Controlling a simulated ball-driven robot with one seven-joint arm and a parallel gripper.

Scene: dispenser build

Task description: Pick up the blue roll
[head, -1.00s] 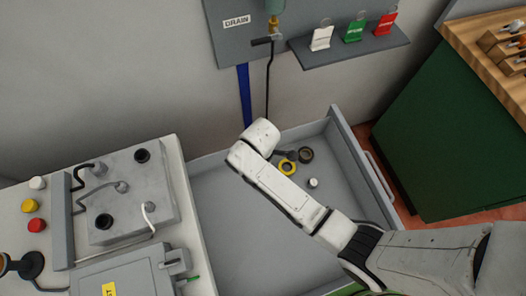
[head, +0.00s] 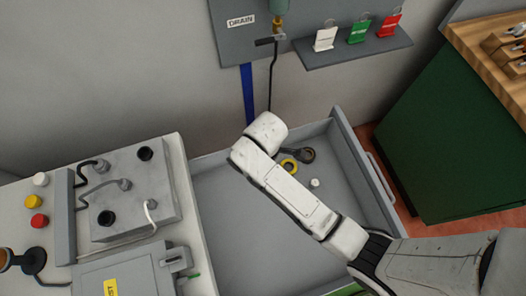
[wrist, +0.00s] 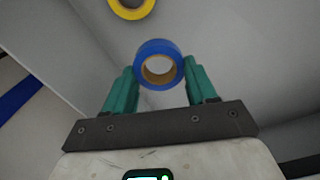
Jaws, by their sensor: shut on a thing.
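The blue roll (wrist: 158,47) is a ring of blue tape with a brown core, seen in the wrist view. My gripper (wrist: 161,72) has teal fingers shut on it, one finger on each side. In the head view the blue roll cannot be made out. My white arm reaches over the open grey drawer (head: 235,225) there and hides part of its inside.
A yellow roll (head: 289,167) lies in the drawer and also shows in the wrist view (wrist: 132,10). A black roll (head: 308,155) and a small white cylinder (head: 315,183) are near it. The grey machine (head: 130,200) stands left, a green cabinet (head: 440,145) right.

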